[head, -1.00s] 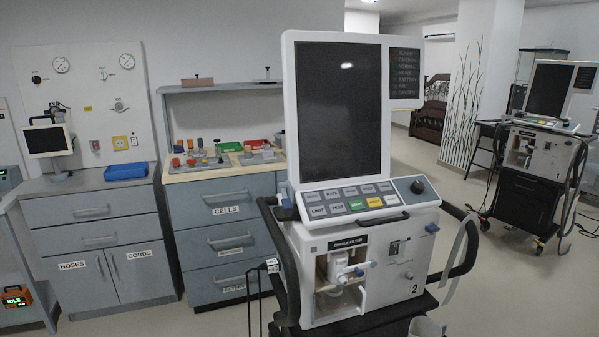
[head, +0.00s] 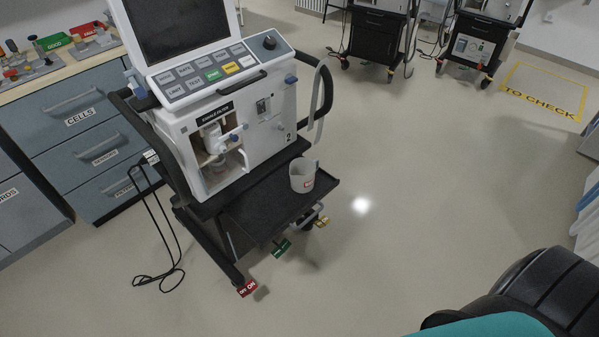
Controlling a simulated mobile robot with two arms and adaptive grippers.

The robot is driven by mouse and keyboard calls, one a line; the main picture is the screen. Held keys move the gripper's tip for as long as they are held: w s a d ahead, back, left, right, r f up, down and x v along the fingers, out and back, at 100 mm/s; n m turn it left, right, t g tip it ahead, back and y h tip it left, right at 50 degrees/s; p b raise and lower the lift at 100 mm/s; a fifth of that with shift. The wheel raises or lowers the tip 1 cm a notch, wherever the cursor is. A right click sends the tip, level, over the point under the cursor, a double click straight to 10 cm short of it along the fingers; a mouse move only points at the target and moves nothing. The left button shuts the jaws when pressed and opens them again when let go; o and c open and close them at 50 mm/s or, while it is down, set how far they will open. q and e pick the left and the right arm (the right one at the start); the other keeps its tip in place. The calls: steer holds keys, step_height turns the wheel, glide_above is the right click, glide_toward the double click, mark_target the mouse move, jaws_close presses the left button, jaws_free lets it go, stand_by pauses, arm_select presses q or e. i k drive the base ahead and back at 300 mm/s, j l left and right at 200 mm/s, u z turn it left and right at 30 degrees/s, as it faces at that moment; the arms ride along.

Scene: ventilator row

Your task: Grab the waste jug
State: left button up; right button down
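A whitish jug (head: 302,175) with a small red label stands upright on the black lower shelf (head: 268,205) of the ventilator cart, near the shelf's right end. The ventilator (head: 240,120) with its screen and button panel is above and behind it. Neither of my grippers shows in the head view. A dark, rounded part with a teal piece at the bottom right looks like part of my own body; no fingers are visible there.
Blue-grey drawers (head: 80,110) stand on the left. A black cable (head: 165,240) loops on the floor beside the cart. Coloured tags (head: 247,288) mark the cart's feet. More ventilator carts (head: 470,45) stand at the back, near a yellow floor marking (head: 543,92). The floor right of the cart is clear.

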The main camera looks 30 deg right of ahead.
mark_target(302, 170)
steer(key=i+j+z, duration=0.1)
steer(key=j+z, duration=0.25)
steer(key=i+j+z, duration=0.15)
steer(key=z, duration=0.2)
steer(key=j+z, duration=0.35)
steer(key=i+l, duration=0.05)
